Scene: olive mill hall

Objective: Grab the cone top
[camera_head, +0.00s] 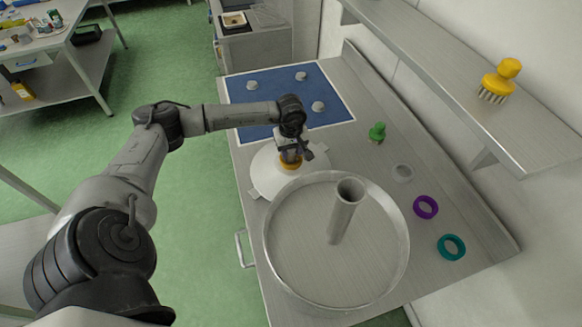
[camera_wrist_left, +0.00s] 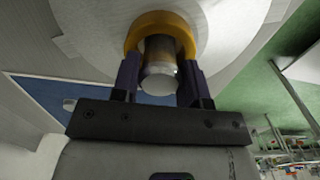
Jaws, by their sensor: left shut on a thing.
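The white cone (camera_head: 262,180) stands on the metal worktop, with a wide pale base and an orange ring (camera_head: 291,163) near its top. My left gripper (camera_head: 290,150) is over it, shut on the cone top. In the left wrist view the two dark fingers (camera_wrist_left: 160,80) stand on either side of the metallic knob (camera_wrist_left: 158,68), with their tips at the orange ring (camera_wrist_left: 160,20). The white cone surface (camera_wrist_left: 85,30) spreads beyond the ring. My right gripper is not in view.
A large round metal pan (camera_head: 290,280) with an upright tube (camera_head: 345,205) stands close in front of the cone. A blue mat (camera_head: 270,110) with several pale knobs lies behind. A green peg (camera_head: 377,132), purple ring (camera_head: 425,207) and teal ring (camera_head: 451,247) lie right; a yellow brush (camera_head: 500,80) sits on the shelf.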

